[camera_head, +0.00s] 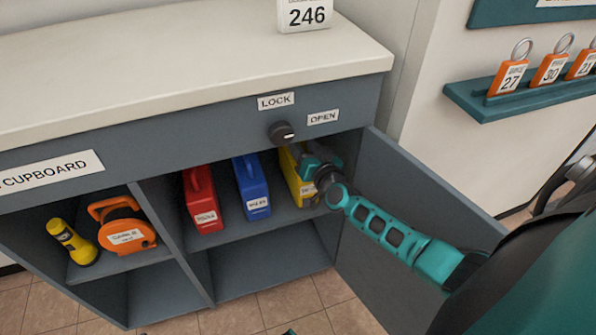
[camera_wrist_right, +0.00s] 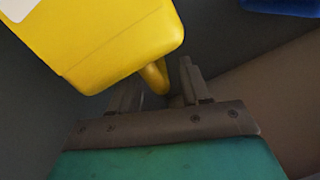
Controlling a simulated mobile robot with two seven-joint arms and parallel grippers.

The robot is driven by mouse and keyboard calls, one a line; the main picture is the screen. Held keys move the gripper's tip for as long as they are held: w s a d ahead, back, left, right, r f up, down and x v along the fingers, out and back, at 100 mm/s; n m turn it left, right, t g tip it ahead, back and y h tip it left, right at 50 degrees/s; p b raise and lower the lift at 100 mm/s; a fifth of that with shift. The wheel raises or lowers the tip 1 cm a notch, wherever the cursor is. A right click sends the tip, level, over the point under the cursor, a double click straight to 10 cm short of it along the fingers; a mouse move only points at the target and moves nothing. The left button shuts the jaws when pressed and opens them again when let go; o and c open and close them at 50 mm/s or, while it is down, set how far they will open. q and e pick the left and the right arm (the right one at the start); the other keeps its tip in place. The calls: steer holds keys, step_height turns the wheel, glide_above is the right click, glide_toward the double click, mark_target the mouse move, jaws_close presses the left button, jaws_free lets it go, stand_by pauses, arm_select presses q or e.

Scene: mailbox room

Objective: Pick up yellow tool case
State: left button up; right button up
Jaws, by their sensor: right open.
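The yellow tool case (camera_head: 291,174) stands upright on the cupboard's upper shelf, at the right end of the right compartment. My right gripper (camera_head: 318,172) is inside the cupboard opening at the case's right side and hides part of it. In the right wrist view the yellow case (camera_wrist_right: 110,40) is large at upper left, with its yellow handle (camera_wrist_right: 155,76) reaching down toward the gap between the two fingers of my right gripper (camera_wrist_right: 158,88). The fingers are apart; I cannot tell whether they touch the handle. My left gripper is not visible.
A blue case (camera_head: 251,186) and a red case (camera_head: 203,200) stand left of the yellow one. The open cupboard door (camera_head: 385,235) is close to my right arm. A knob (camera_head: 282,132) sits above. The left compartment holds a flashlight (camera_head: 74,242) and an orange item (camera_head: 122,227).

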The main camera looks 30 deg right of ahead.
steer(key=shift+w+d, duration=0.1)
steer(key=shift+w, duration=0.5)
jaws_close()
stand_by(0.9)
steer(key=shift+r, duration=0.15)
